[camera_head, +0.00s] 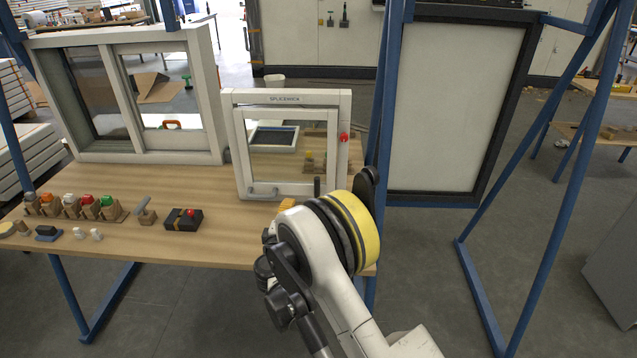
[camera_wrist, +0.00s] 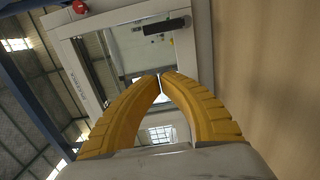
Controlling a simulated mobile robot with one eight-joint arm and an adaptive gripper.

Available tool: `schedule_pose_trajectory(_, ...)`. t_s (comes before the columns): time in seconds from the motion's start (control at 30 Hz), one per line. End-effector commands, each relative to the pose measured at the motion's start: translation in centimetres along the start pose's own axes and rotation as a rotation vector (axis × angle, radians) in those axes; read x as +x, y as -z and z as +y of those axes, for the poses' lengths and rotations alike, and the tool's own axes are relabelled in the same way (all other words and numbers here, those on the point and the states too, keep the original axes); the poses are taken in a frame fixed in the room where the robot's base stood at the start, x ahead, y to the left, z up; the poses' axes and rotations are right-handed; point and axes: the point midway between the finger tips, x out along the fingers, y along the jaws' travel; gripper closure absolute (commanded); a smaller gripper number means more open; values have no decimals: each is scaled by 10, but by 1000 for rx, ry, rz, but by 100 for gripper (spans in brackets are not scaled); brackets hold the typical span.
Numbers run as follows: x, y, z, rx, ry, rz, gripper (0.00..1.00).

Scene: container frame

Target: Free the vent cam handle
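The small white-framed vent window (camera_head: 231,150) stands upright on the bench. A short black handle (camera_head: 317,187) is at its lower right corner; I take this to be the cam handle. It also shows in the wrist view (camera_wrist: 167,26), lying across the lower part of the frame, with nothing gripping it. A red knob (camera_head: 344,137) is on the right side of the frame and appears at the top left of the wrist view (camera_wrist: 80,6). My gripper (camera_wrist: 160,76) has its yellow fingertips together, empty, apart from the handle. In the head view my arm partly hides the fingers (camera_head: 287,204).
Two grey knobs (camera_head: 263,191) sit along the window's bottom rail. A larger sliding window (camera_head: 215,95) stands to the left. A blue post (camera_head: 385,110) rises to the right.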

Motion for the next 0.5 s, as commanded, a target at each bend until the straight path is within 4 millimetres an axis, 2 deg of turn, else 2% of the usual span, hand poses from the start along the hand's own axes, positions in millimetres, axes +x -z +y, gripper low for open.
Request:
schedule_pose_trajectory(0.13,-3,6,-6,-16,-13,11,100)
schedule_pose_trajectory(0.5,0,6,-6,-16,-13,10,100)
